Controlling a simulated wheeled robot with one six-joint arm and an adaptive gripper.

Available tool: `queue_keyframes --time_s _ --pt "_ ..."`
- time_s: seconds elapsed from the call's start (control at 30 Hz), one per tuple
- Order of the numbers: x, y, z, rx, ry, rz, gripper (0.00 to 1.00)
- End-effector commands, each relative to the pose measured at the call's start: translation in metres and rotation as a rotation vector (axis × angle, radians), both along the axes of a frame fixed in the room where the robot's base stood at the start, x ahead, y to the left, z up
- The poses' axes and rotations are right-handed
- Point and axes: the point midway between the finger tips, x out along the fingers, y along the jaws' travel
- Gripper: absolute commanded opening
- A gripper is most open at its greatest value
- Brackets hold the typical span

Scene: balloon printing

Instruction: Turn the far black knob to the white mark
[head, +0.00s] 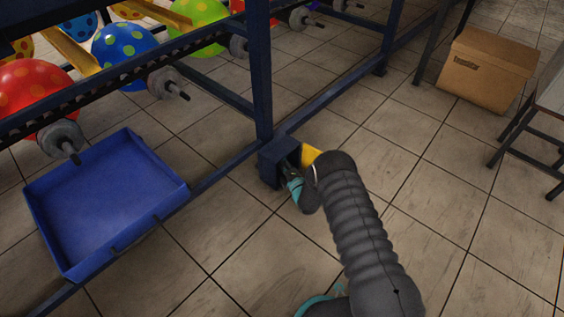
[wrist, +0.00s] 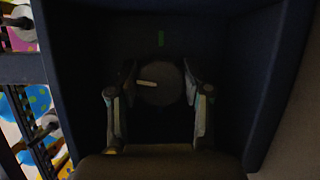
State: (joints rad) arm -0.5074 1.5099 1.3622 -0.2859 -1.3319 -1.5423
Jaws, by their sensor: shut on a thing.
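A dark round knob (wrist: 165,92) sits inside a dark blue box in the wrist view. A short white line (wrist: 147,84) on its face points left. In the head view my gripper (head: 292,178) reaches into the blue box (head: 280,150) at the foot of the frame post; the knob is hidden there.
A blue tray (head: 105,205) and the blue frame post (head: 261,75) are to the left. Dotted balloons (head: 125,55) are behind the frame. A cardboard box (head: 490,70) and stool are at right. The tiled floor between is clear.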

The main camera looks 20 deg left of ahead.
Motion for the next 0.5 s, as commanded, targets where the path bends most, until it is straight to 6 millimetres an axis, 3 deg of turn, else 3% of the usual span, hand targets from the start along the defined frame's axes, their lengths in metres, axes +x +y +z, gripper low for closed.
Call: queue_keyframes --time_s 0.5 --pt "-0.0008 0.0008 -0.0004 -0.062 -0.146 0.003 0.14"
